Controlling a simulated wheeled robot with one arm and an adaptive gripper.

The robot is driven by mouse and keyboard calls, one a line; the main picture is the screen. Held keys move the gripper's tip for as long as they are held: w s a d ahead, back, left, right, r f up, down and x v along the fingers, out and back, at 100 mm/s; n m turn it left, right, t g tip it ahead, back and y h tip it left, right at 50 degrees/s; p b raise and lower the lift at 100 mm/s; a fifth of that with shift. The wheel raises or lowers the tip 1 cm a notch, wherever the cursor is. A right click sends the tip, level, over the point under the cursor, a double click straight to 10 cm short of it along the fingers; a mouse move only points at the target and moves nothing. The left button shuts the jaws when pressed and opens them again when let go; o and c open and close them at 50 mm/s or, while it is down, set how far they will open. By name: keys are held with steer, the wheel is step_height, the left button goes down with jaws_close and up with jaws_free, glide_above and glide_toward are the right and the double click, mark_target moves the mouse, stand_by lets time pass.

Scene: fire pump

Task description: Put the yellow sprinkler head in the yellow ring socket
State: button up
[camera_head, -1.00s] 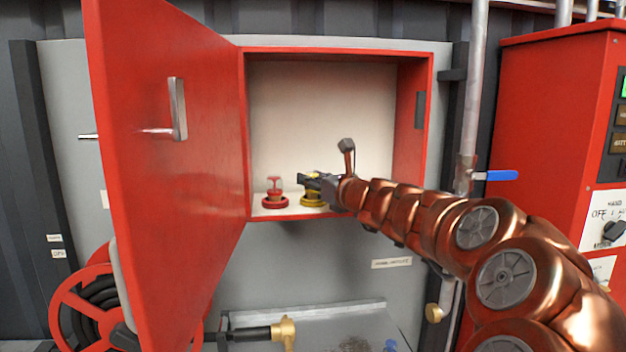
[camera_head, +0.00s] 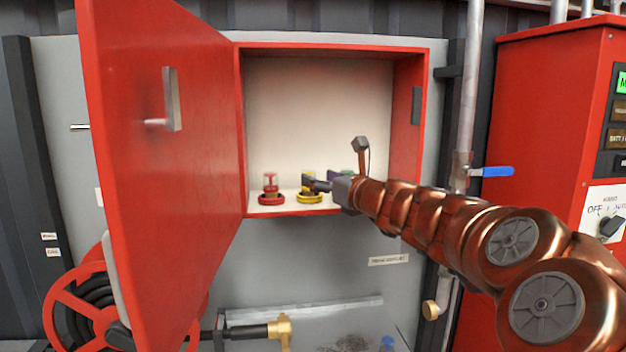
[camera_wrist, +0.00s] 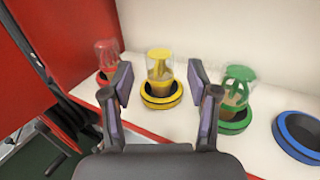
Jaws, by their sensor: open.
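The yellow sprinkler head (camera_wrist: 159,66) stands upright in the yellow ring socket (camera_wrist: 174,97) on the cabinet shelf in the wrist view. A clear cover seems to surround its upper part. In the head view, the yellow head (camera_head: 308,180) is partly hidden by my gripper, above the yellow ring (camera_head: 309,198). My gripper (camera_wrist: 161,92) is open and empty, its two fingers apart on the near side of the yellow head. I see no contact between the fingers and the head. In the head view my gripper (camera_head: 316,184) reaches into the cabinet from the right.
A red head (camera_wrist: 106,56) stands left of the yellow one and a green head (camera_wrist: 238,84) right of it, in matching rings. An empty blue ring (camera_wrist: 299,136) lies farther right. The open red door (camera_head: 160,200) borders the cabinet's left side.

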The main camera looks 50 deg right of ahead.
steer(key=s+a+b, duration=0.1)
steer(key=s, duration=0.6)
steer(key=shift+a, duration=0.15)
steer(key=shift+s, duration=0.1)
stand_by(0.3)
